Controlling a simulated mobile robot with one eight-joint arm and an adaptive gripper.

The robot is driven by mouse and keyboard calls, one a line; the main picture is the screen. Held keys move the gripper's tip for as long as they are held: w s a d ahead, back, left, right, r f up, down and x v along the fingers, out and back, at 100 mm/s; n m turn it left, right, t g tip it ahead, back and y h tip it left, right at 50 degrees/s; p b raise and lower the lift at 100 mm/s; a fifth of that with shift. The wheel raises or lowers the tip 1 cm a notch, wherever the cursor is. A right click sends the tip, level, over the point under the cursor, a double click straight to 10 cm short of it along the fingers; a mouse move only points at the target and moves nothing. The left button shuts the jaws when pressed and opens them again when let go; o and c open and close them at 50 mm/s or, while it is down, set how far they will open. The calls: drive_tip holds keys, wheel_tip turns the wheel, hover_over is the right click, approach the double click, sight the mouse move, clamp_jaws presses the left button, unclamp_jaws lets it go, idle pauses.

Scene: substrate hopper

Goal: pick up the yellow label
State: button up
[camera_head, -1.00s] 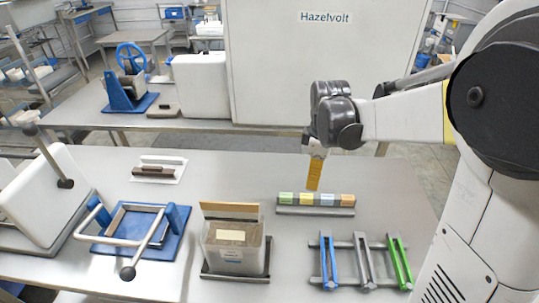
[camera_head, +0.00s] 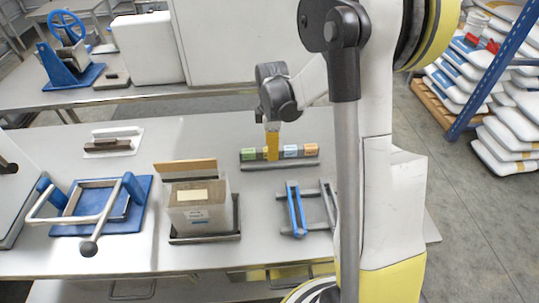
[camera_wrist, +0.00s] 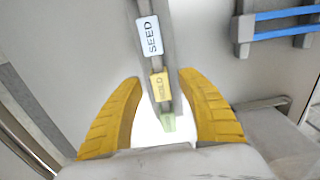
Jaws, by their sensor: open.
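The yellow label (camera_wrist: 160,87), marked HOLD, sits in a grey strip holder (camera_head: 284,165) on the table. In the wrist view it lies between the tips of my gripper's two yellow fingers, with space on both sides. My gripper (camera_head: 272,156) is open and points down at the holder; in the head view its fingers cover most of the yellow label. A green label (camera_head: 248,154) is to its left, and a pale blue label (camera_head: 291,151) to its right, which reads SEED in the wrist view (camera_wrist: 149,36). An orange label (camera_head: 311,149) is at the right end.
A clear bin (camera_head: 199,217) with a wooden strip stands left of the holder. A rack with a blue bar (camera_head: 296,209) is in front of it, partly hidden by my arm. A blue-based frame press (camera_head: 140,190) is further left. The table behind the holder is clear.

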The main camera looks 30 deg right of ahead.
drive_tip(key=shift+f, duration=0.8)
drive_tip(key=shift+c, duration=0.4)
drive_tip(key=shift+r, duration=0.1)
drive_tip(key=c, duration=0.8)
drive_tip(key=shift+o, duration=0.2)
